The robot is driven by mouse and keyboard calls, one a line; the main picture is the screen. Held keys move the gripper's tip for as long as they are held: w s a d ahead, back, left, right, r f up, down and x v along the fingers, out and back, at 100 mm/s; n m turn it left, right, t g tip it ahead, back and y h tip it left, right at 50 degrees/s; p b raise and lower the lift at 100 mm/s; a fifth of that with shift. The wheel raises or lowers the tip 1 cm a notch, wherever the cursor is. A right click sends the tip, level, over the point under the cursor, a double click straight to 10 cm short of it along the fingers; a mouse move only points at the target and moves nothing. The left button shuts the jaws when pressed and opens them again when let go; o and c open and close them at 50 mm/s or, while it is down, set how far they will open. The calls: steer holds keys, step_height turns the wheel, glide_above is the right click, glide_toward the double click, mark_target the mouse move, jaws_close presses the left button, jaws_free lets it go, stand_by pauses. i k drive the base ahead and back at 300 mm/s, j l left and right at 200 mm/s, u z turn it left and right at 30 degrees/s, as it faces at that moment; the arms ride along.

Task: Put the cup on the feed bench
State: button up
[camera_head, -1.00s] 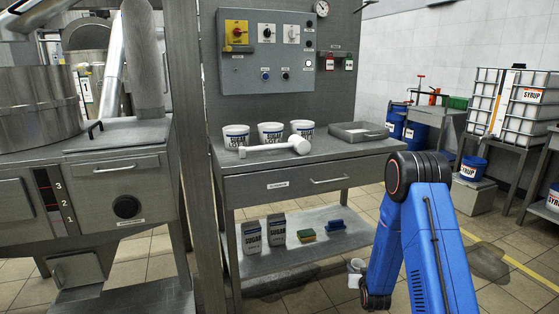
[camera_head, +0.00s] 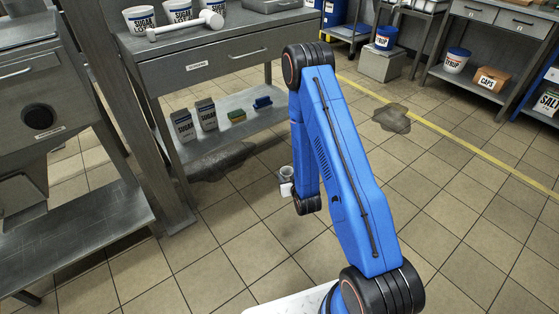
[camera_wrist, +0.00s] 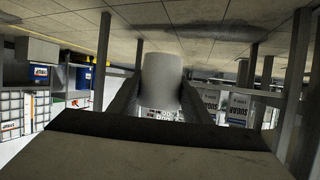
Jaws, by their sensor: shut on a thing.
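The cup (camera_wrist: 162,78) is a plain pale grey vessel in the middle of the wrist view, between the two dark fingers of my gripper (camera_wrist: 161,92). My gripper is shut on it. In the head view the cup (camera_head: 287,172) shows small and pale beyond my blue arm, over the tiled floor, in front of and below the bench top. Most of my gripper is hidden there. A grey metal bench (camera_head: 235,47) with a drawer stands at upper left; its label is too small to read, so I cannot confirm it is the feed bench.
Sugar tubs (camera_head: 178,12) and a white mallet (camera_head: 186,25) occupy the bench top. Its lower shelf (camera_head: 222,137) holds sugar packs, a sponge and a blue item. Dark wet patches (camera_head: 392,117) mark the floor. A metal machine (camera_head: 40,85) stands left. Open tiles lie right.

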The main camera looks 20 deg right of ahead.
mark_target(254, 19)
steer(key=i+j+z, duration=0.45)
steer(key=i+j, duration=0.25)
steer(key=i, duration=0.15)
